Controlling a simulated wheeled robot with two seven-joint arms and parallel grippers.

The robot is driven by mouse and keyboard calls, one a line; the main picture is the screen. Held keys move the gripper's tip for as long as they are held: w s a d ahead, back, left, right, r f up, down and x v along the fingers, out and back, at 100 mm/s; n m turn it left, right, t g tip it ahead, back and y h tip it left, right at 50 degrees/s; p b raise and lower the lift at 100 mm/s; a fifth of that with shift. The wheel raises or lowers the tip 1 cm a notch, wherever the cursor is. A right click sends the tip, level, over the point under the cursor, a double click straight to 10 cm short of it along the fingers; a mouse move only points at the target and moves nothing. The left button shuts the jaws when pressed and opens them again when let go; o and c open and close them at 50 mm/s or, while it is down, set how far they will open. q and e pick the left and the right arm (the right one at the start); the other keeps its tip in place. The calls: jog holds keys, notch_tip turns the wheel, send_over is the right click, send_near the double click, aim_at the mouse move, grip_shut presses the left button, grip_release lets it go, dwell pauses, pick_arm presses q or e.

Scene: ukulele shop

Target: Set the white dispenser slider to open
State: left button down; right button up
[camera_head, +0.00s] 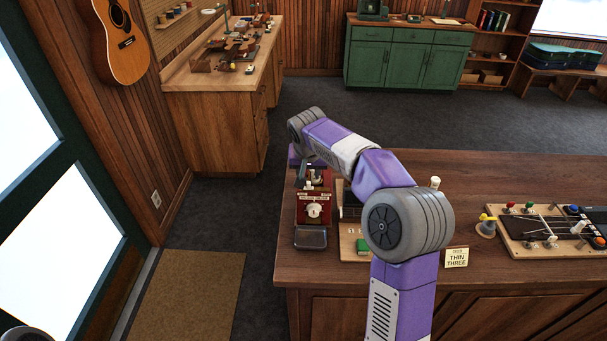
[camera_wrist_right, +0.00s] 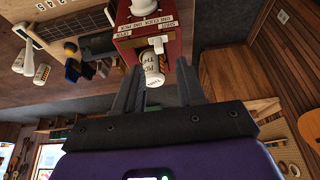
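The red dispenser (camera_head: 313,206) stands at the left end of the wooden counter, with a white knob-like part (camera_head: 314,210) on its face. In the right wrist view the dispenser (camera_wrist_right: 172,42) shows at the top, with SHUT and OPEN labels beside "ONE CLICK ONE PICK" and a white knob (camera_wrist_right: 143,7) beyond the labels. My left gripper is not in view.
A dark tray (camera_head: 310,238) sits before the dispenser. My right arm crosses the counter. Bare counter (camera_head: 510,178) lies at the back right.

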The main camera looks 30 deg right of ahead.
aim_at(309, 182)
jog(key=x, duration=0.6)
jog(key=shift+s+f, duration=0.1)
jog(key=shift+s, duration=0.1)
jog(key=shift+c, duration=0.4)
grip_shut()
